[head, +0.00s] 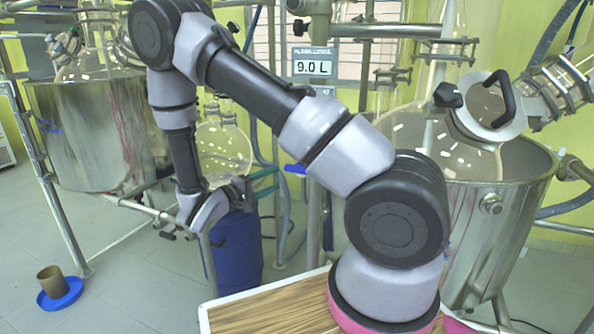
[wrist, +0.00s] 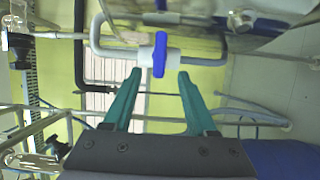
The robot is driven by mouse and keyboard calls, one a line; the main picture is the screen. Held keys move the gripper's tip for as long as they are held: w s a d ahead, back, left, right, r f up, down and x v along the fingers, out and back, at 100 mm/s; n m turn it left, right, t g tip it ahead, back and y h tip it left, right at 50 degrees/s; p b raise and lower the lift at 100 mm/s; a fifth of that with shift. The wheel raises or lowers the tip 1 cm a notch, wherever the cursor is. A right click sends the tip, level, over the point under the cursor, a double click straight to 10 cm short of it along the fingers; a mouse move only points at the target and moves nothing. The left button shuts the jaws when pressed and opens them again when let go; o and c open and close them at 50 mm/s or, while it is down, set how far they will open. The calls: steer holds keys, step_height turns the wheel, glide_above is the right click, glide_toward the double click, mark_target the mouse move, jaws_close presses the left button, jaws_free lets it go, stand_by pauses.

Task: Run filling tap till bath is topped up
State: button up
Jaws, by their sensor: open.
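The tap (wrist: 146,53) has a white body on a grey pipe and a blue handle (wrist: 160,58), which stands upright in the wrist picture. In the head view a small blue piece (head: 294,169), likely this handle, shows just right of my gripper (head: 265,182). My gripper (wrist: 159,76) has teal fingers, open and empty, pointing at the tap. The handle is ahead of the gap between the fingertips, apparently not touched. A display (head: 313,67) reads 9.0 L. A steel bath (head: 505,215) with a glass vessel stands at right; its liquid level is not clear.
Another steel bath (head: 90,130) with glassware stands at left. A blue barrel (head: 237,255) is below my gripper. Metal frame bars and hoses crowd around the tap. A brown cup (head: 50,280) stands on a blue dish (head: 60,296) on the floor. Floor at left is mostly clear.

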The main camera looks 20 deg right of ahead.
mark_target(294, 171)
steer(key=x, duration=0.9)
jaws_close()
